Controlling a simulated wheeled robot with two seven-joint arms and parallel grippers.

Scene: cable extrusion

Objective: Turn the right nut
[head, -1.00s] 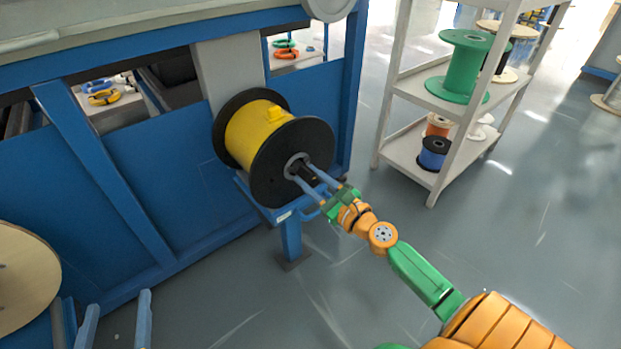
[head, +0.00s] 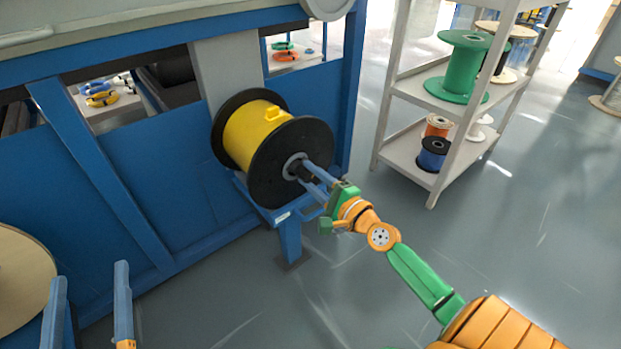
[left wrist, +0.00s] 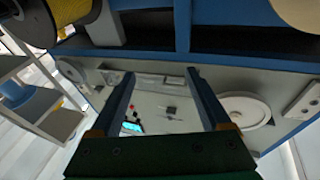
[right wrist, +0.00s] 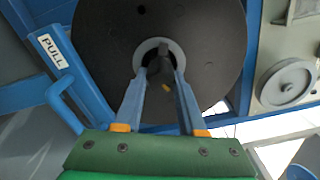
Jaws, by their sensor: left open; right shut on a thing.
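The right nut is a dark piece (head: 306,173) on the hub of a spool with black flanges and yellow cable (head: 248,132). My right gripper (head: 308,170) is shut on it, with its blue fingers on both sides. In the right wrist view, the dark nut (right wrist: 160,62) sits between the two fingertips (right wrist: 160,76), in front of the grey hub ring; its lower part is in shadow. My left gripper (head: 91,272) is open and empty at the lower left of the head view, its fingers wide apart. Its open fingers also show in the left wrist view (left wrist: 160,72).
A blue machine frame (head: 190,190) carries the spool. A blue handle marked PULL (right wrist: 62,95) is beside the spool. A shelf (head: 400,150) with several reels stands at the right. A pale disc (head: 22,280) is near my left gripper. The floor between is clear.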

